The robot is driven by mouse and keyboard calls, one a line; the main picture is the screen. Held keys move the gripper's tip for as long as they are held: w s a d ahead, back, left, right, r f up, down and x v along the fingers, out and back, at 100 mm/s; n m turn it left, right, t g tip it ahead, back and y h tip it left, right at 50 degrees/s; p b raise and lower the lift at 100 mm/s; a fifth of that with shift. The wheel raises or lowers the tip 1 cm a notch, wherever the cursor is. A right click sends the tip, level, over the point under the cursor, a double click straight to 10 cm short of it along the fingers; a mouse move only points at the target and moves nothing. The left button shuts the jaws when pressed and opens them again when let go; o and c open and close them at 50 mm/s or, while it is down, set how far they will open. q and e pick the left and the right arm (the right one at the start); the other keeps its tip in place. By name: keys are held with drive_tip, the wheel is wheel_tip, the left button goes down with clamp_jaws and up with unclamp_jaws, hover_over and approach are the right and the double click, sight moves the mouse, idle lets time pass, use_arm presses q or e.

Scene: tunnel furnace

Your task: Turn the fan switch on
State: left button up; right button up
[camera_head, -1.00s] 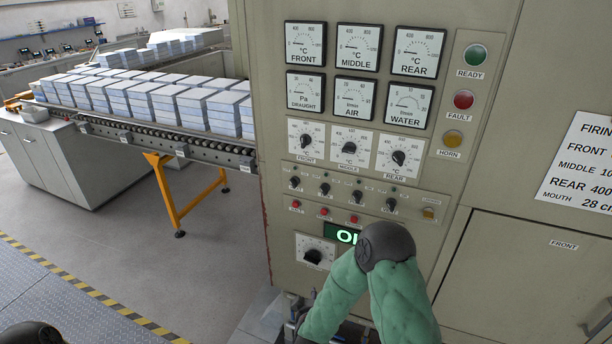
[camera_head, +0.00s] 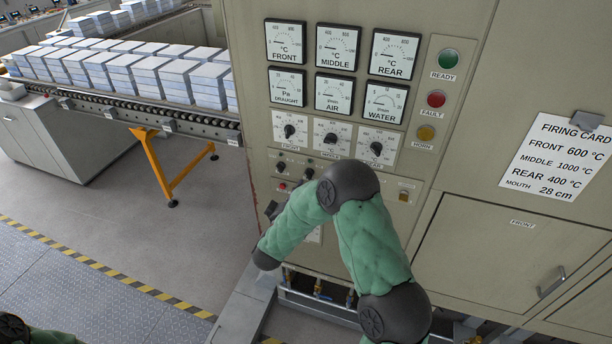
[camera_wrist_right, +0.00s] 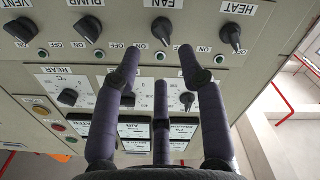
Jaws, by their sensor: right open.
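The fan switch (camera_wrist_right: 162,29) is a black knob under the upside-down FAN label in the right wrist view, its pointer towards the picture's bottom and slightly right. It also shows in the head view (camera_head: 308,173), small, beside my right arm. My right gripper (camera_wrist_right: 160,62) is open and empty, its dark fingers spread in front of the panel below the fan switch in that picture. It appears apart from the knob. In the head view my green right arm hides much of the lower panel. My left gripper is not in view.
The heat switch (camera_wrist_right: 232,36) and pump switch (camera_wrist_right: 88,29) flank the fan switch, with the vent switch (camera_wrist_right: 21,30) beyond. Temperature dials (camera_head: 332,139) and gauges (camera_head: 337,46) sit above on the cabinet. A roller conveyor (camera_head: 148,112) stands left.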

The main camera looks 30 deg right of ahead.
drive_tip(key=x, duration=0.7)
drive_tip(key=shift+w+d+p, duration=0.15)
drive_tip(key=shift+w+p, duration=0.05)
drive_tip(key=shift+p, duration=0.25)
clamp_jaws()
